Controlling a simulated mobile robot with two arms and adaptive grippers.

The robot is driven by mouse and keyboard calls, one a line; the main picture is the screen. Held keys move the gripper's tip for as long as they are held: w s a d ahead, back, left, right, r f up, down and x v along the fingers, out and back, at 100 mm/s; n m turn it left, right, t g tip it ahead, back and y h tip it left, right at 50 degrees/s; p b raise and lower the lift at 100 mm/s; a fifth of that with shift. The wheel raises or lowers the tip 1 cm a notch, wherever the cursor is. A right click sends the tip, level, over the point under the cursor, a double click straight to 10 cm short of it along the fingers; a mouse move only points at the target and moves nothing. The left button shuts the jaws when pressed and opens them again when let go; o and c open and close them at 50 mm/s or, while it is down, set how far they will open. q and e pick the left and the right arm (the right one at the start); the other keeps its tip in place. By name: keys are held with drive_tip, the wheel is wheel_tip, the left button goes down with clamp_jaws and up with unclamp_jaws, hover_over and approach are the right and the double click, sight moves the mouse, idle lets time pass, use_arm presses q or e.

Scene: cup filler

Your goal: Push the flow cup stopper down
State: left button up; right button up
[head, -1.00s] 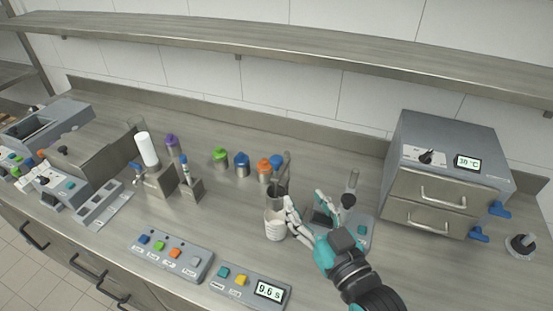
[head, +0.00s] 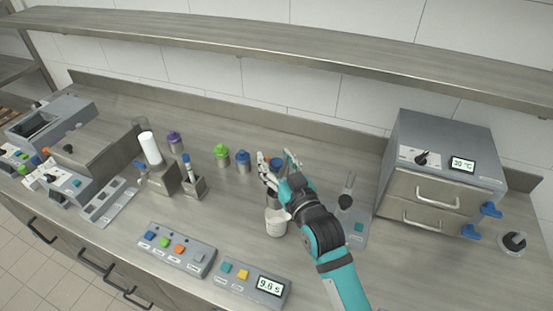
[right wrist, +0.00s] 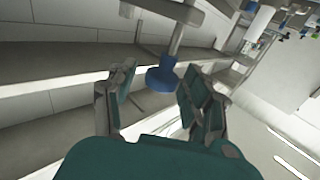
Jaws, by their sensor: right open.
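The flow cup stopper shows in the right wrist view as a blue knob (right wrist: 162,78) on a metal rod. My right gripper (right wrist: 160,70) is open, with its fingers on either side of the knob and gaps visible between them. In the head view my right gripper (head: 275,158) is above the flow cup stand, and hand and arm hide most of the stand and flow cup. A small blue patch shows between the fingers there, too small to identify surely. A white cup (head: 275,225) stands below the hand. My left gripper is not in view.
Green-capped (head: 221,153) and blue-capped (head: 242,159) containers stand left of the hand. A timer box (head: 251,282) and a button box (head: 175,250) lie in front. A grey oven (head: 445,170) stands at right, and a shelf (head: 300,55) runs above the counter.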

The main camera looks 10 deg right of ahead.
sight(277, 171)
clamp_jaws()
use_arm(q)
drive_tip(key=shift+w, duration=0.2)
use_arm(e)
drive_tip(key=shift+w+f, duration=0.1)
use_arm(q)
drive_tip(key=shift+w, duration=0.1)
use_arm(e)
wheel_tip(277, 171, down, 3)
drive_tip(key=shift+r+b, duration=0.15)
drive_tip(key=shift+b, duration=0.55)
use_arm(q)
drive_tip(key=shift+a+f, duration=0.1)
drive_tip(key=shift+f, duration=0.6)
use_arm(e)
drive_tip(key=shift+f, duration=0.25)
drive_tip(key=c, duration=0.5)
unclamp_jaws()
drive_tip(key=o, duration=0.5)
drive_tip(key=shift+s+r, duration=0.2)
drive_tip(key=shift+s, duration=0.05)
drive_tip(key=shift+w, duration=0.15)
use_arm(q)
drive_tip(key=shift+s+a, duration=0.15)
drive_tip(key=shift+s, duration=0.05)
